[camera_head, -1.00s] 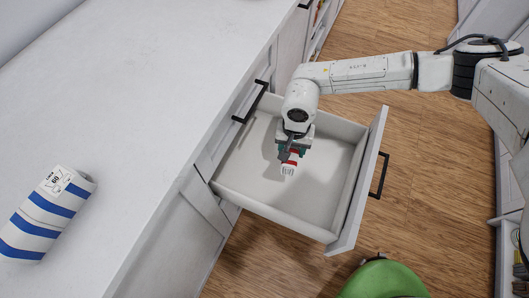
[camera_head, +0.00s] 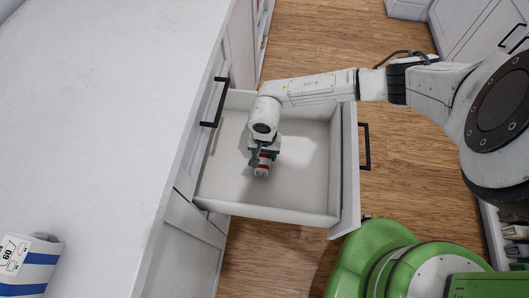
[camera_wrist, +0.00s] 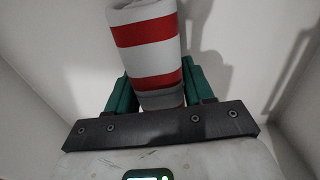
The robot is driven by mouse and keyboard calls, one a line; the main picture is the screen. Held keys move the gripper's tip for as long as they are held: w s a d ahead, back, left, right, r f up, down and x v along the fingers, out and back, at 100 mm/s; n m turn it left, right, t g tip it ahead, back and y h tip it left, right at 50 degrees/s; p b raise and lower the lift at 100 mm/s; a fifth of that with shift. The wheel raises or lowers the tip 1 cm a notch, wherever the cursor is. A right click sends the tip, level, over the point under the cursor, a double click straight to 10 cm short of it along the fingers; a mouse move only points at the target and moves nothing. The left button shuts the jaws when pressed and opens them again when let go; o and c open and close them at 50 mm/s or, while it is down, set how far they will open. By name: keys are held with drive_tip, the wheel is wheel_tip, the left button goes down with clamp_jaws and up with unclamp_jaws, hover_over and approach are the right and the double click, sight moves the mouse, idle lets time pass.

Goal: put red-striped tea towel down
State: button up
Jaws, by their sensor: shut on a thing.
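The red-striped tea towel (camera_wrist: 148,42) is a white roll with red bands. In the wrist view it stands out from between the green fingers of my gripper (camera_wrist: 160,88), which is shut on it. In the head view my gripper (camera_head: 264,156) points down inside the open drawer (camera_head: 225,190), with the small red and white towel (camera_head: 262,170) at its tip. The drawer holds nothing else that I can see. I cannot tell whether the towel touches the drawer floor.
The white counter (camera_head: 100,110) runs along the left. Drawer walls surround my gripper.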

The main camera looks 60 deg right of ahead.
drive_tip(key=shift+f, duration=0.6)
drive_tip(key=shift+f, duration=0.15)
drive_tip(key=o, duration=1)
drive_tip(key=shift+o, duration=0.2)
wheel_tip(320, 180, up, 12)
drive_tip(key=shift+r+p, duration=0.15)
drive_tip(key=shift+p, duration=0.8)
